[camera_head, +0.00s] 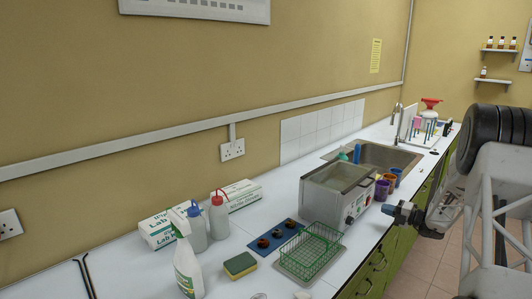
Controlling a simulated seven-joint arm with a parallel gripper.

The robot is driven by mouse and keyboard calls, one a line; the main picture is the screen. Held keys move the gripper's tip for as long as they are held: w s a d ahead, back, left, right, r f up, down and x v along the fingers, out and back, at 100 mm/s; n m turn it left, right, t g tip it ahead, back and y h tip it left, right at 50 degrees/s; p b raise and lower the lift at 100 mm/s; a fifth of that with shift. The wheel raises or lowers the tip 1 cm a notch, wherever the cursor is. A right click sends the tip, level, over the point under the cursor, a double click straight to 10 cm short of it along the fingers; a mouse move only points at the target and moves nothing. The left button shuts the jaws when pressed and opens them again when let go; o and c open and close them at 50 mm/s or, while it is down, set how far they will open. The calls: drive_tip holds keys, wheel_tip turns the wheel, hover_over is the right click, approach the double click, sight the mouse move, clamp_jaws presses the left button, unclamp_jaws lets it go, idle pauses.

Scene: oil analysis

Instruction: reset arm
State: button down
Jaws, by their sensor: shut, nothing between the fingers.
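My arm shows at the right edge of the head view. My gripper (393,210) hangs in front of the counter's front edge, to the right of the water bath (336,194). It points left towards the counter and is small in the picture. It is shut and holds nothing. It appears apart from the bath and the coloured cups (382,190). My arm hides part of the green cabinets and the floor behind it.
The white counter (240,290) holds a green wire basket (310,250), a blue holder (275,238), a sponge (240,265), a spray bottle (187,270), wash bottles (218,216) and boxes (158,230). A sink (385,155) lies behind the bath. The floor (430,268) at right looks clear.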

drive_tip(key=s+a+r+n+g, duration=0.2)
drive_tip(key=s+a+r+n, duration=0.1)
drive_tip(key=a, duration=0.2)
drive_tip(key=s+a+r+n+g, duration=0.2)
drive_tip(key=s+a+r+n, duration=0.1)
drive_tip(key=a+r+n, duration=0.1)
drive_tip(key=s+a+r+n+g, duration=0.2)
drive_tip(key=s+a+r+n, duration=0.1)
drive_tip(key=a, duration=0.4)
drive_tip(key=shift+s+a+r+n, duration=0.1)
drive_tip(key=shift+s+r+n, duration=0.3)
drive_tip(key=shift+r, duration=0.3)
drive_tip(key=s+a+r+n+g+h, duration=0.2)
drive_tip(key=s+a+r+n, duration=0.1)
drive_tip(key=s+a+n, duration=0.3)
drive_tip(key=s+a+r+n+g+h, duration=0.2)
drive_tip(key=s+a+r+n, duration=0.25)
drive_tip(key=s, duration=0.45)
drive_tip(key=s+a+n+h, duration=0.2)
drive_tip(key=s+n, duration=0.5)
drive_tip(key=s, duration=0.4)
drive_tip(key=s+a+n+h, duration=0.2)
drive_tip(key=s+n+h, duration=0.2)
drive_tip(key=s+n, duration=0.3)
drive_tip(key=s+a+n+h, duration=0.2)
drive_tip(key=s+n, duration=0.5)
drive_tip(key=s, duration=0.8)
drive_tip(key=shift+s+r+t+h, duration=0.4)
drive_tip(key=shift+h, duration=0.2)
